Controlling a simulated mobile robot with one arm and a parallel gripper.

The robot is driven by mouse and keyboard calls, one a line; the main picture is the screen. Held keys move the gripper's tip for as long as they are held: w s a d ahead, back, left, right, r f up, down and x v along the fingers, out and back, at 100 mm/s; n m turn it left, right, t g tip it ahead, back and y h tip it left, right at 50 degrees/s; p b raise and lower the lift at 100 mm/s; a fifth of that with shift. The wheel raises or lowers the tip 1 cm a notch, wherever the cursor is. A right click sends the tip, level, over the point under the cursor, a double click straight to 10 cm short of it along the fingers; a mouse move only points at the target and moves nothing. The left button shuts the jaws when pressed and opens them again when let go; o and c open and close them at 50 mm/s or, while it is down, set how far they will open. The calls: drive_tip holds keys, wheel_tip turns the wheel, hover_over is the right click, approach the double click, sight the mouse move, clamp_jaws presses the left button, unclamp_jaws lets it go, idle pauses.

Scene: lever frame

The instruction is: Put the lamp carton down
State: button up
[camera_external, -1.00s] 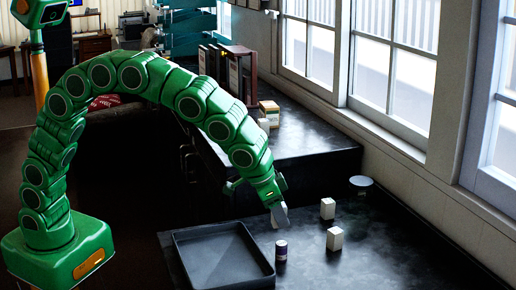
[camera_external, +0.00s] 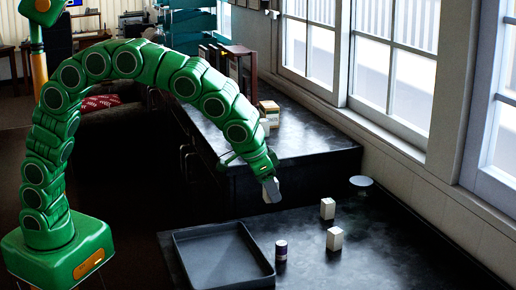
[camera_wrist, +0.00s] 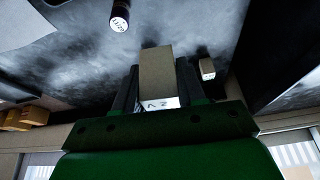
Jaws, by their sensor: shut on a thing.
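My gripper (camera_wrist: 156,88) is shut on a small carton (camera_wrist: 156,68) with a plain greyish-tan face and a white, dark-marked end, seen between the fingers in the wrist view. I cannot read that it is the lamp carton. In the external view, my gripper (camera_external: 271,191) holds it above the back edge of the dark table (camera_external: 380,258). Two white cartons stand on the table, one farther back (camera_external: 327,208) and one nearer (camera_external: 334,239).
A dark, empty tray (camera_external: 183,240) lies on the table to the left. A purple can with a pale top (camera_external: 281,251) stands between the tray and the cartons. A round grey disc (camera_external: 361,181) is near the window wall. The table's right front is clear.

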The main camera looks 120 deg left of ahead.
drive_tip(key=s+a+r+n+g, duration=0.15)
drive_tip(key=s+a+r, duration=0.35)
drive_tip(key=a, duration=0.5)
drive_tip(key=s+a+r+n+y, duration=0.15)
drive_tip(key=s+a+r, duration=0.25)
drive_tip(key=s+a, duration=0.4)
drive_tip(key=s+a+r+n, duration=0.2)
drive_tip(key=s+a+r, duration=0.25)
drive_tip(key=a, duration=0.65)
hover_over(296, 144)
drive_tip(key=d, duration=0.2)
drive_tip(key=shift+n, duration=0.3)
drive_tip(key=shift+s+a+f, duration=0.15)
drive_tip(key=shift+f, duration=2.5)
drive_tip(key=shift+s+a+f, duration=0.1)
drive_tip(key=shift+f, duration=4.05)
drive_tip(key=shift+f, duration=0.1)
drive_tip(key=o, duration=1)
